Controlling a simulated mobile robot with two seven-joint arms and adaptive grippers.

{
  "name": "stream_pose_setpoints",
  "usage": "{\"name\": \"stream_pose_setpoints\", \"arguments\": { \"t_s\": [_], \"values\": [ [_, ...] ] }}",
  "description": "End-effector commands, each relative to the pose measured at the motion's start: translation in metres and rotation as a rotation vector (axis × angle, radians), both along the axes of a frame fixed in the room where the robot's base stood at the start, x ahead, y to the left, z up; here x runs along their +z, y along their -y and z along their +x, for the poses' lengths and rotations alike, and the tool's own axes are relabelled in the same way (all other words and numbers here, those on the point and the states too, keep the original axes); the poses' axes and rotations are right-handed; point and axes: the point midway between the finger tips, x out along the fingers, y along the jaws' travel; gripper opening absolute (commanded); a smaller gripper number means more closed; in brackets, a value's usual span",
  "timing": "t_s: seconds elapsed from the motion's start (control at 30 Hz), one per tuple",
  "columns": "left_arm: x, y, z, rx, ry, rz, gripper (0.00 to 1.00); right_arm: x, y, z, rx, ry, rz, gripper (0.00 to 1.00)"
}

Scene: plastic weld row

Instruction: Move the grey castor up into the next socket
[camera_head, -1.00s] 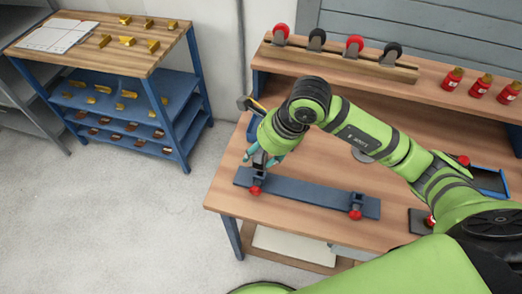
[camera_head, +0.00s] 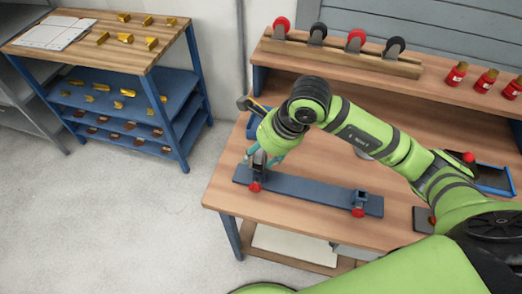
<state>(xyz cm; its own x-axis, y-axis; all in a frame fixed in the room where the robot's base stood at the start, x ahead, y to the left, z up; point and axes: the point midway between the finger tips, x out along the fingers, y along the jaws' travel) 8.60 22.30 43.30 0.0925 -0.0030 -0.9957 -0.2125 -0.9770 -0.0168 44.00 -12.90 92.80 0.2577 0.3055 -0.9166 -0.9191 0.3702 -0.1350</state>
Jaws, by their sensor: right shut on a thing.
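My right gripper (camera_head: 264,161) is over the left end of the blue bar (camera_head: 305,190) on the bench. Its teal fingers are shut on a small grey piece, which I take to be the grey castor (camera_head: 259,159). The castor is at the left socket, above a red knob (camera_head: 255,187). The gripper and fingers partly hide it, so I cannot tell how deep it sits. A second socket (camera_head: 360,197) with a red knob (camera_head: 358,212) stands empty near the bar's right end. My left gripper is not in view.
A wooden rail (camera_head: 340,59) on the raised shelf holds several red and black castors. Red bottles (camera_head: 486,81) stand at its right. A hammer (camera_head: 250,104) lies behind my gripper. A blue tray (camera_head: 494,179) is at the right. The bench front is clear.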

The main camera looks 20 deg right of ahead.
Motion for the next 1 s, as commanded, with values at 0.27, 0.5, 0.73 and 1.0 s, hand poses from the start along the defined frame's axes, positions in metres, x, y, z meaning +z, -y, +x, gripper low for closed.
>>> {"name": "stream_pose_setpoints", "arguments": {
  "t_s": [0.27, 0.5, 0.73, 1.0],
  "values": [
    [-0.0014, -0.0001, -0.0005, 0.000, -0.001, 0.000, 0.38, 0.0002, 0.0001, 0.0003, 0.001, 0.002, 0.000, 0.14],
    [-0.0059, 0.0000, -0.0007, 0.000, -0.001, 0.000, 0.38, -0.0003, 0.0003, 0.0002, 0.000, 0.002, -0.001, 0.14],
    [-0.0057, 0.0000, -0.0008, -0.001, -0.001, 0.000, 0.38, 0.0006, 0.0003, 0.0000, 0.001, 0.001, -0.001, 0.14],
    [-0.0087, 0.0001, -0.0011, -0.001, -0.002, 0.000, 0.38, -0.0022, 0.0002, 0.0001, 0.001, 0.001, -0.001, 0.14]
  ]
}}
